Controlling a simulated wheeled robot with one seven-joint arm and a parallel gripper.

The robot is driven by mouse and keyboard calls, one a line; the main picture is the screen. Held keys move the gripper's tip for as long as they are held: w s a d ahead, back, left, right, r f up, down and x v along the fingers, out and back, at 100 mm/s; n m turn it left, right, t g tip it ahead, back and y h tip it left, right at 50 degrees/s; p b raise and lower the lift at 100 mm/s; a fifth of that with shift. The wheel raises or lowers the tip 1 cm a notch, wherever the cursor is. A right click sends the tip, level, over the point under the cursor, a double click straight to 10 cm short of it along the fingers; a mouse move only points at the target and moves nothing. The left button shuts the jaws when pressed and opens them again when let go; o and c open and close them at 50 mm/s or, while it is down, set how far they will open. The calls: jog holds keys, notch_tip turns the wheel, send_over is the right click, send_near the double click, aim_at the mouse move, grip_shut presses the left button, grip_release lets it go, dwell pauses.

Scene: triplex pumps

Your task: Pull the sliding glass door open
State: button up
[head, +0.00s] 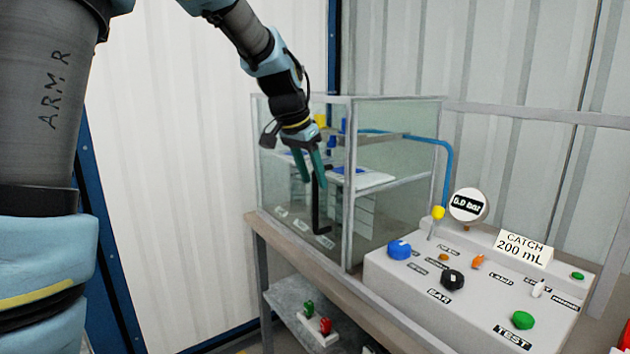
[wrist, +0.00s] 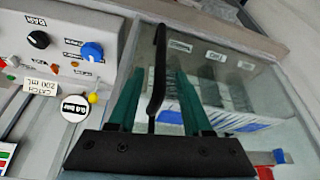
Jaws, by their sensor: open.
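The glass enclosure (head: 395,200) stands on a bench, and its front pane, the sliding door (head: 275,195), faces my arm. A black bar handle (head: 318,208) stands upright on this pane. My gripper (head: 311,172) is open, with its two teal fingers pointing down at the handle's upper part. In the wrist view the black handle (wrist: 158,75) runs between the two spread fingers of my gripper (wrist: 160,72), with a gap on each side. The door looks closed; its far edge is partly hidden by my arm.
Right of the enclosure is a sloped control panel (head: 400,285) with coloured knobs, a round gauge (head: 468,206) and a "CATCH 200 mL" sign (head: 524,248). A lower shelf (head: 290,300) holds a small tray with red and green pieces. A white corrugated wall stands behind at left.

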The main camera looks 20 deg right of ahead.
jog(key=shift+x, duration=1.4)
jog(key=shift+c, duration=0.2)
grip_shut()
